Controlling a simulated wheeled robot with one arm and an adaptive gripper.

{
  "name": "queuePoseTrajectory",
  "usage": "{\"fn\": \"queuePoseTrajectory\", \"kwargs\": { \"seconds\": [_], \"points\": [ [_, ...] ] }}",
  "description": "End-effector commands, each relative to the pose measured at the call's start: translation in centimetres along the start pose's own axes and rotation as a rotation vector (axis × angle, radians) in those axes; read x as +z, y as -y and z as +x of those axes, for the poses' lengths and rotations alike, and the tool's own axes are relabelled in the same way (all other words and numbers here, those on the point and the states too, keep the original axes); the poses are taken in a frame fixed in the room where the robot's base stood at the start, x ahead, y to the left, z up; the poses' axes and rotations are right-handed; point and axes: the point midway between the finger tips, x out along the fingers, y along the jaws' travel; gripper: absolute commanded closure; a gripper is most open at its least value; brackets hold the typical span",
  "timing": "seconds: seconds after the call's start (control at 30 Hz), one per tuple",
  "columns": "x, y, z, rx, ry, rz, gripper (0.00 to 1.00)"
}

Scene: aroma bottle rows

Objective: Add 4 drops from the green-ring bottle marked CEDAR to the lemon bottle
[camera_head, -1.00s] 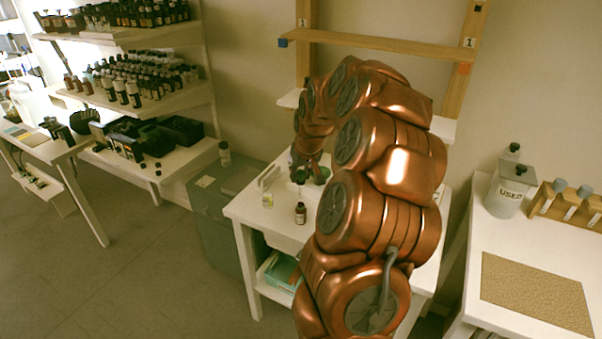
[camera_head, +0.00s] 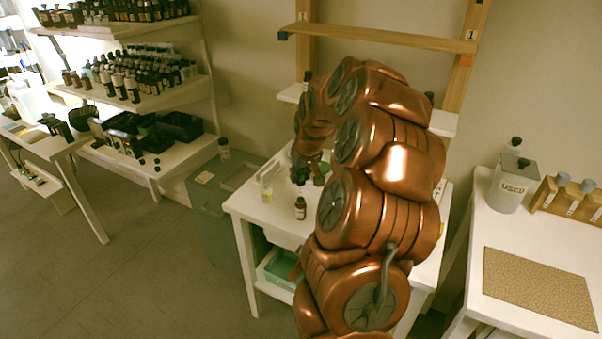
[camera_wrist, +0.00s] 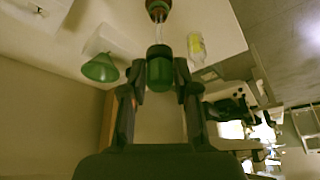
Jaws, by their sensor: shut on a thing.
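In the wrist view my gripper (camera_wrist: 160,72) is shut on a green dropper top (camera_wrist: 160,56). A thin clear glass tube runs from it toward a small amber bottle (camera_wrist: 157,9) with green at its neck. I cannot tell whether the tube tip is inside that bottle or apart from it. In the head view the amber bottle (camera_head: 300,209) stands upright on the white table, with my gripper (camera_head: 304,172) behind and above it. Its label is too small to read. A clear bottle with yellow (camera_head: 267,193) stands to its left and also shows in the wrist view (camera_wrist: 196,47).
A green cone-shaped thing (camera_wrist: 100,68) is beside my gripper. The white table (camera_head: 243,207) has some bare room at its front left. A wooden rack (camera_head: 380,38) stands behind. A container marked USED (camera_head: 508,192) is on the right table. Shelves of bottles stand left.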

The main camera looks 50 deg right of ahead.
Motion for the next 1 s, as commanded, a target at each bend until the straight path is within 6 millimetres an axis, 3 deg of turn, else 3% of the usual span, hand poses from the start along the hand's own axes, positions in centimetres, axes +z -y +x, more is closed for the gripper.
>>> {"fn": "queuePoseTrajectory", "kwargs": {
  "seconds": [1.0],
  "points": [
    [1.4,0.0,3.1,-0.001,0.002,0.000,1.00]
  ]
}}
